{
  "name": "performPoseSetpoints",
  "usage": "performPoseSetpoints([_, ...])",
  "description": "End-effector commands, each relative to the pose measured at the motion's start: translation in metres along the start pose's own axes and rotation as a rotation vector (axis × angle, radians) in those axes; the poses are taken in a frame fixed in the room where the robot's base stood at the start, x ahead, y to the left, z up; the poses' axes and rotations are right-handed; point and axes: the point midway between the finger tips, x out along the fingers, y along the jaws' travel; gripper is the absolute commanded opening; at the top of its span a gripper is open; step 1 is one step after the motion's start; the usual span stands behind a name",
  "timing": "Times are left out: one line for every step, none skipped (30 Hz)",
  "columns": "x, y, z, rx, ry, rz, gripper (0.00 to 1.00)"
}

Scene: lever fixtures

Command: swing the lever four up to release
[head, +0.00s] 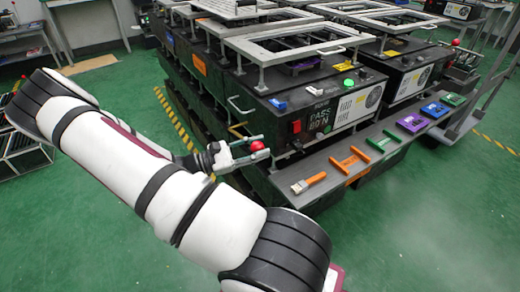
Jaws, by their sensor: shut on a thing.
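My arm reaches across the left of the head view to the near corner of the dark test fixture. My gripper (262,151) is at the fixture's left end and is shut on a lever, at its red ball knob (257,146). The knob shows between and above the fingers. The rest of this lever is small and mostly hidden by my gripper, so its angle cannot be told. No number shows on it. A second red ball knob (455,42) sits at the far right on another fixture.
The fixture box (290,108) has a red switch, a display and a raised grey frame (300,40) on top. A front ledge (335,166) carries a brush (309,183), orange brackets (350,160) and coloured trays (411,123). Green floor (420,230) is clear in front.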

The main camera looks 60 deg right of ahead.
Motion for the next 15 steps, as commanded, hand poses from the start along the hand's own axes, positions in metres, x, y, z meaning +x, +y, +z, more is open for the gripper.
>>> performPoseSetpoints([0.001, 0.007, 0.011, -0.04, -0.004, 0.009, 0.0])
performPoseSetpoints([0.001, 0.011, 0.015, -0.067, -0.009, 0.014, 0.0])
performPoseSetpoints([0.001, 0.015, 0.02, -0.102, -0.016, 0.02, 0.0])
performPoseSetpoints([0.001, 0.02, 0.024, -0.129, -0.022, 0.025, 0.0])
performPoseSetpoints([0.001, 0.024, 0.028, -0.155, -0.027, 0.03, 0.0])
performPoseSetpoints([0.001, 0.029, 0.032, -0.19, -0.034, 0.037, 0.0])
performPoseSetpoints([0.001, 0.033, 0.036, -0.216, -0.039, 0.042, 0.0])
performPoseSetpoints([0.0, 0.037, 0.039, -0.241, -0.045, 0.046, 0.0])
performPoseSetpoints([0.0, 0.042, 0.042, -0.273, -0.05, 0.052, 0.0])
performPoseSetpoints([-0.001, 0.046, 0.045, -0.297, -0.055, 0.057, 0.0])
performPoseSetpoints([-0.001, 0.05, 0.047, -0.32, -0.06, 0.061, 0.0])
performPoseSetpoints([-0.002, 0.055, 0.05, -0.348, -0.066, 0.067, 0.0])
performPoseSetpoints([-0.002, 0.058, 0.052, -0.37, -0.069, 0.071, 0.0])
performPoseSetpoints([-0.002, 0.061, 0.054, -0.39, -0.073, 0.074, 0.0])
performPoseSetpoints([-0.003, 0.066, 0.056, -0.415, -0.078, 0.078, 0.0])
